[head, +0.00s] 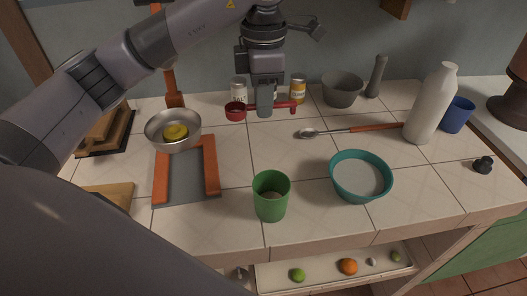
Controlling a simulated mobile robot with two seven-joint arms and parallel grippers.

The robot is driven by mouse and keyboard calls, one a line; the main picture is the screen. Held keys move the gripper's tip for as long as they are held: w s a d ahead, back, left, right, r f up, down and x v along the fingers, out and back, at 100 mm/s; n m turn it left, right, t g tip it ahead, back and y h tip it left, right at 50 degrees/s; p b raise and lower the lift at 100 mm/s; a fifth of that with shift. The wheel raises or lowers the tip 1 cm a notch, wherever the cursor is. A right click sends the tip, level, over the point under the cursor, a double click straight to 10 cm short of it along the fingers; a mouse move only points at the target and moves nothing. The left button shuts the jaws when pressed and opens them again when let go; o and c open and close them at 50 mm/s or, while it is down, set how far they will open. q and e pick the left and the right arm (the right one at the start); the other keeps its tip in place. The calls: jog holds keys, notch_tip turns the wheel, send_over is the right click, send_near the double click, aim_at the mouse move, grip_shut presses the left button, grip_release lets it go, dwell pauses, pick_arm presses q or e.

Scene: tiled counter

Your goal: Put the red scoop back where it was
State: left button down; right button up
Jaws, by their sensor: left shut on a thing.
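The red scoop (236,111) is at the back middle of the tiled counter, with its round bowl to the left and its handle running right to a thick end. My left gripper (265,112) points down and is shut on the scoop's handle, between bowl and end. The fingers hide the middle of the handle. I cannot tell whether the scoop touches the counter. My right gripper does not show.
Cans (298,89) stand just behind the scoop. A grey mortar (342,91), a spoon (350,130), a teal bowl (361,177), a green cup (271,197) and a white bottle (431,106) stand around. A metal bowl (160,128) is left. Tiles in the middle are clear.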

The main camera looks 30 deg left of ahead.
aim_at(263, 162)
pick_arm(q)
notch_tip(263, 162, down, 12)
jog(key=shift+f+p, duration=0.15)
jog(key=shift+p, duration=0.2)
jog(key=shift+f, duration=0.2)
jog(key=c, duration=1.2)
grip_release()
jog(key=shift+o, duration=0.2)
jog(key=shift+r, duration=0.1)
notch_tip(263, 162, up, 12)
jog(key=shift+r+b, duration=0.15)
jog(key=shift+b, duration=0.35)
